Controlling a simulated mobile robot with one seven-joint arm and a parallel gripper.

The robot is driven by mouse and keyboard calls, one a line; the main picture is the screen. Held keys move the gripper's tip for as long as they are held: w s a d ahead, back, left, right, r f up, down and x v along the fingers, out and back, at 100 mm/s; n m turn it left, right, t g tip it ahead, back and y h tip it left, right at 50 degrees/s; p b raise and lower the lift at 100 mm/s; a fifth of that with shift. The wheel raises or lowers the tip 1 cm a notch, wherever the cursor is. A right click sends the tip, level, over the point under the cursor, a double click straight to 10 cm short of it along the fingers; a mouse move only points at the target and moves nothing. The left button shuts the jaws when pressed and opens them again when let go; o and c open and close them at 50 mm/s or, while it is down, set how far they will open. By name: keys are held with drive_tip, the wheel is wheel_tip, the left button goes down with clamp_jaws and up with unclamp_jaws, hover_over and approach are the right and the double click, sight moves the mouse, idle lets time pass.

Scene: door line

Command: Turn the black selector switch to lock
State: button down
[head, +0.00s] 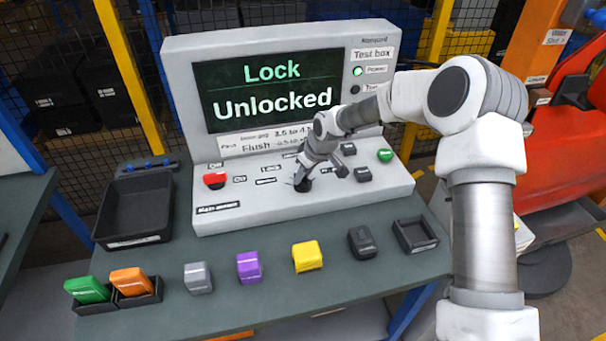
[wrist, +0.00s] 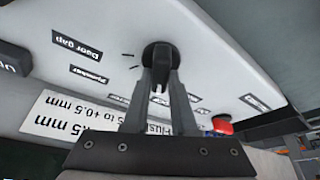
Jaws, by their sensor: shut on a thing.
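The black selector switch (wrist: 160,58) shows in the wrist view as a round black knob on the light console face. My gripper (wrist: 160,90) has its two fingers closed on the switch's handle. In the head view my gripper (head: 304,178) reaches down to the console (head: 240,215), and the switch is mostly hidden under it. The screen (head: 270,88) reads "Lock" and "Unlocked".
A red button (head: 214,180) and a green button (head: 385,155) sit on the console, with black controls between. An empty black tray (head: 135,210) stands at left. Green, orange, grey, purple, yellow and black blocks line the table front, beside a small empty bin (head: 416,235).

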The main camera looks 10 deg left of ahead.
idle(0.4)
drive_tip(key=c, duration=0.7)
unclamp_jaws()
drive_tip(key=v, duration=1.7)
drive_tip(key=shift+r, duration=0.25)
